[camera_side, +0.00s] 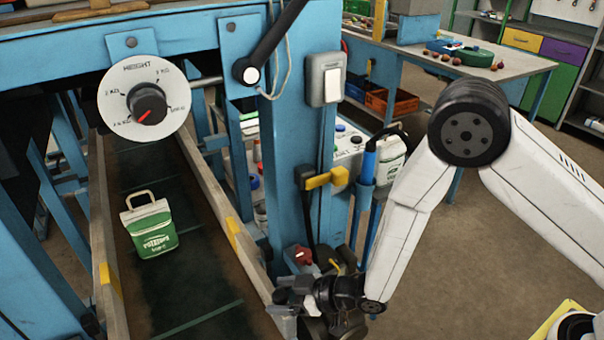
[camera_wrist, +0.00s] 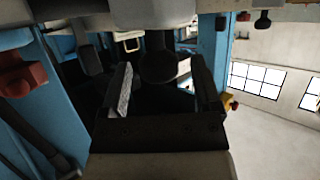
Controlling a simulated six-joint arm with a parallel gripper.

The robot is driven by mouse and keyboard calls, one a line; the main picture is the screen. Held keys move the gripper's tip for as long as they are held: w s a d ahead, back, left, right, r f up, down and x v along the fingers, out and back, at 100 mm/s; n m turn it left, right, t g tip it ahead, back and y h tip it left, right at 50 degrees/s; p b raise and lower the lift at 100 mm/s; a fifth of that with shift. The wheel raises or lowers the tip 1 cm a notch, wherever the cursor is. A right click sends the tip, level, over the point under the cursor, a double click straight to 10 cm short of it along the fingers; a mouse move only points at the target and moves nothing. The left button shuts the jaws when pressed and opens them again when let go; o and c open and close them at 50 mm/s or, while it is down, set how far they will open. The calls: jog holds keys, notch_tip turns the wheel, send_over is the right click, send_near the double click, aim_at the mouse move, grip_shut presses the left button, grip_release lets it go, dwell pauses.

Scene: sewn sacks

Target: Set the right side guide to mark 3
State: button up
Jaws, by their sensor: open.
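The right side guide (camera_side: 218,185) is a long pale rail along the right edge of the dark conveyor belt, with a yellow patch on it. My gripper (camera_side: 285,302) is low beside the near end of this guide, at the foot of the blue post. In the wrist view my gripper (camera_wrist: 162,92) has its two fingers apart. A dark round knob (camera_wrist: 158,68) shows between them, and I cannot tell whether they touch it. No numbered mark for the guide is readable.
A green and white sack (camera_side: 152,230) stands on the belt (camera_side: 200,318). The left guide (camera_side: 103,215) runs opposite. A height dial (camera_side: 160,75) hangs above. A red knob (camera_side: 302,256) sits on the blue post (camera_side: 300,170) close above my gripper. Open floor lies to the right.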

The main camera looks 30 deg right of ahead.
jog(key=shift+w+a+f, duration=0.1)
jog(key=shift+w+a, duration=0.1)
grip_shut()
jog(key=shift+a, duration=0.1)
jog(key=a, duration=0.6)
dwell(0.4)
grip_release()
jog(key=shift+d, duration=0.1)
